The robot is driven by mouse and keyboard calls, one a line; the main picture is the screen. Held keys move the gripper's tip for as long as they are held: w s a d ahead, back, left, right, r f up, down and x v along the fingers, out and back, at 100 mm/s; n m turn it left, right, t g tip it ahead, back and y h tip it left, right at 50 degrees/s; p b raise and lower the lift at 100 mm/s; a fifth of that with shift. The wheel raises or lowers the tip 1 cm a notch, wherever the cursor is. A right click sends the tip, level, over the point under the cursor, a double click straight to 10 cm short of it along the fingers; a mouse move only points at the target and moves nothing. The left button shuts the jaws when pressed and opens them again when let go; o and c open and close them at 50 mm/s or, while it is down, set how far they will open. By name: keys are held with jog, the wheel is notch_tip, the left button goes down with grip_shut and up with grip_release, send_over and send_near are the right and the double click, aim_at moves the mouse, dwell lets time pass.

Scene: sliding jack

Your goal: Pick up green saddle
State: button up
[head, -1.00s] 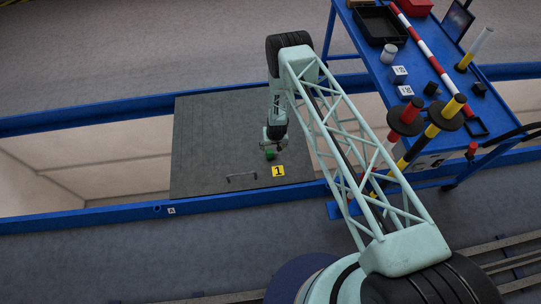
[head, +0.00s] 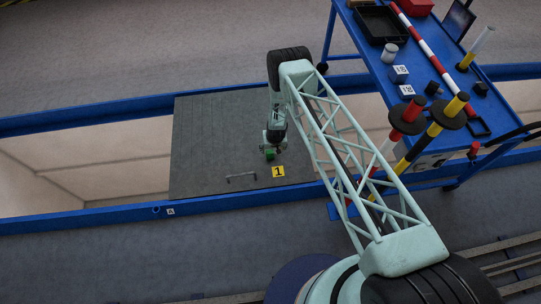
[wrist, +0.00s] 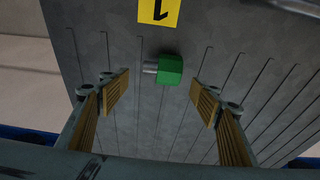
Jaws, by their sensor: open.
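In the head view the saddle (head: 270,154) shows just below my gripper (head: 275,138). In the wrist view my gripper (wrist: 160,95) is open. Its tan-padded fingers stand wide apart, one to each side of the saddle, with gaps on both sides. Nothing is between the pads.
A yellow label marked 1 (head: 278,171) lies on the platform near the saddle, beside a handle (head: 241,178). A blue rail (head: 120,213) borders the platform. A blue table (head: 360,52) with a black tray, marked cubes and striped poles stands at right.

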aim_at(272, 152)
jog(key=shift+s+b+x, duration=0.15)
jog(key=shift+b+x, duration=0.2)
jog(key=shift+x, duration=0.4)
jog(key=shift+s+b+x, duration=0.1)
jog(key=shift+b+x, duration=0.2)
jog(key=shift+x, duration=0.5)
jog(key=shift+b+x, duration=0.55)
jog(key=shift+x, duration=0.55)
jog(key=shift+c, duration=0.9)
jog(key=c, duration=0.9)
jog(key=shift+r, duration=0.2)
jog(key=shift+c, duration=0.2)
jog(key=shift+r+p, duration=0.45)
jog(key=shift+r, duration=0.25)
jog(key=shift+r+p, duration=0.4)
jog(key=shift+r, duration=0.6)
jog(key=s+d+r+p, duration=0.1)
jog(key=s+d+p, duration=0.3)
jog(key=s, duration=1.1)
jog(key=shift+d, duration=0.65)
